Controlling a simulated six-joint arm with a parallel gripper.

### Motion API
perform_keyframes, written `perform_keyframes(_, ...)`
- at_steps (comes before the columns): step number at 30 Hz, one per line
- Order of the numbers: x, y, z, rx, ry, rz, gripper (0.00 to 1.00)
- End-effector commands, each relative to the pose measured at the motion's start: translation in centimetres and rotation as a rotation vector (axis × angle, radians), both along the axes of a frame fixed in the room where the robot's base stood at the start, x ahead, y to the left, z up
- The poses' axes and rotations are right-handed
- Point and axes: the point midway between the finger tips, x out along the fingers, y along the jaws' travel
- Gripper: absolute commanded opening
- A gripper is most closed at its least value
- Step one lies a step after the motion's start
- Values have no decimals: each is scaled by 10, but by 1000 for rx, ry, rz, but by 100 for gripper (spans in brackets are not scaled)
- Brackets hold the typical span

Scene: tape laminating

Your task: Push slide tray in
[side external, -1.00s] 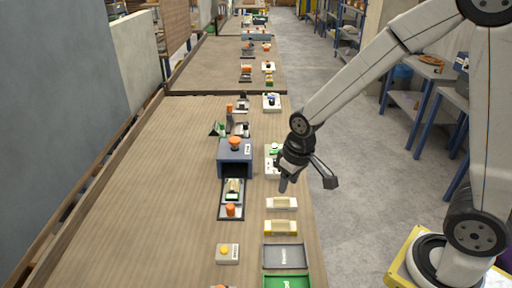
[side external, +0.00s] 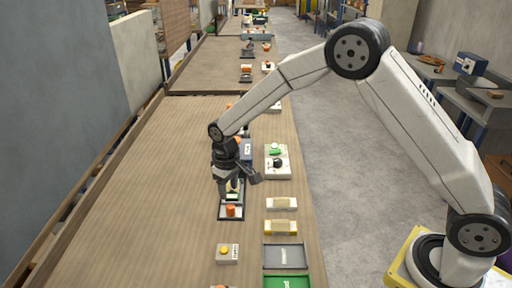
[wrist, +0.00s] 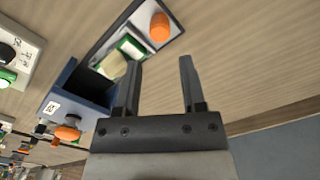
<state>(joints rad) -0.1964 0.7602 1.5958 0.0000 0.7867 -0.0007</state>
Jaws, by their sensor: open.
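The slide tray (side external: 222,213) is a dark-edged, pale-floored tray sticking out of the front of a blue-grey housing (side external: 246,150). It has an orange knob (side external: 231,210) at its outer end, and a green and white piece (wrist: 130,46) lies in it beside a yellowish item (wrist: 113,69). My gripper (side external: 229,190) is above the tray, close to the housing front. In the wrist view my gripper (wrist: 162,85) has its fingers apart with nothing between them. The orange knob (wrist: 160,27) is beyond the fingertips, not touched. The housing (wrist: 78,97) is left of the fingers.
A white control box (side external: 278,162) with a green button and black knob stands right of the housing. A yellow-button box (side external: 228,253) is in front. The table's left is clear.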

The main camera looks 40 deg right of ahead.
Motion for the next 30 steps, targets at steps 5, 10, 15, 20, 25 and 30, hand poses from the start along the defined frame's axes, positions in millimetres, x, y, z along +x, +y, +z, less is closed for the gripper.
perform_keyframes(5,0,0,-4,0,0,0,52)
perform_keyframes(10,-1,0,-16,0,2,-1,52)
perform_keyframes(15,-1,-1,-35,0,2,-1,52)
perform_keyframes(20,-1,-1,-55,0,1,-1,52)
perform_keyframes(25,0,0,-70,0,1,-1,52)
perform_keyframes(30,0,0,-77,0,-1,-1,52)
